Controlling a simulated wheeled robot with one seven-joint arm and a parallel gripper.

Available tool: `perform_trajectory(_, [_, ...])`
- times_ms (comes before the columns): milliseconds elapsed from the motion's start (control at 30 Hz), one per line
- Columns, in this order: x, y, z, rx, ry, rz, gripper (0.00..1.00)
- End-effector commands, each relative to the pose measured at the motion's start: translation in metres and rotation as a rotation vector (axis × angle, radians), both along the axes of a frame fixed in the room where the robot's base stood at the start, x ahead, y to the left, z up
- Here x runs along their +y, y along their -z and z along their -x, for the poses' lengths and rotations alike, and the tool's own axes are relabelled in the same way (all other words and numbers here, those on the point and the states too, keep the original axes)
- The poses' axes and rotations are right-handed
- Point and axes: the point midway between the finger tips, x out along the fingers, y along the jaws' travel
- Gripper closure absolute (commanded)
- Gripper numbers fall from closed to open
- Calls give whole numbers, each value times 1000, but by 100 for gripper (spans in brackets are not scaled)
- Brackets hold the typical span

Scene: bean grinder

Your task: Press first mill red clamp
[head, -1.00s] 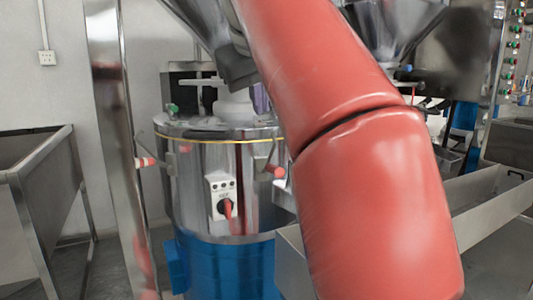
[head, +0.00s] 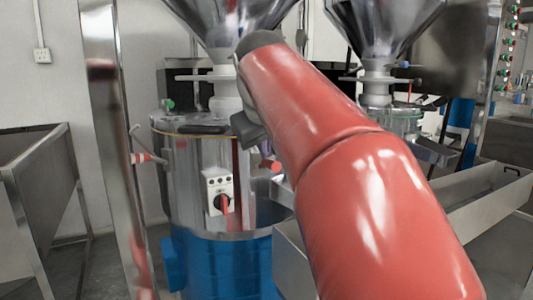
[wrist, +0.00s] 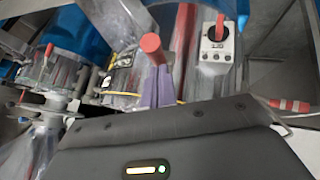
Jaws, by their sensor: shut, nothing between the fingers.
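The first mill (head: 200,190) is a shiny steel drum on a blue base, left of centre in the head view. A red clamp handle (head: 270,166) sits on its right side; a red-ended clamp handle also stands large in the wrist view (wrist: 153,46). Another red clamp handle (head: 143,158) sticks out on the mill's left side. My gripper (head: 250,130) is above and slightly left of the right-hand clamp, by the mill's upper rim. It is shut and empty.
A control box (head: 219,193) with a red switch is on the mill's front. A steel hopper (head: 215,20) hangs above. A second mill (head: 385,118) stands behind right, a steel trough (head: 480,205) at right. A steel post (head: 103,100) and bin (head: 35,185) are at left.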

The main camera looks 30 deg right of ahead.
Motion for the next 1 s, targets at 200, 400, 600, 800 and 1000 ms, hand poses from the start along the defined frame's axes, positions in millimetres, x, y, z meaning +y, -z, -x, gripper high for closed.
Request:
perform_trajectory(200, [-1, 4, 1, -1, 0, -1, 100])
perform_trajectory(400, [-1, 3, 1, -1, 0, 0, 100])
perform_trajectory(600, [-1, 9, 3, -24, 0, 2, 100])
perform_trajectory(800, [0, 22, 8, -105, -1, 11, 100])
perform_trajectory(1000, [1, 40, 16, -250, 0, 26, 100])
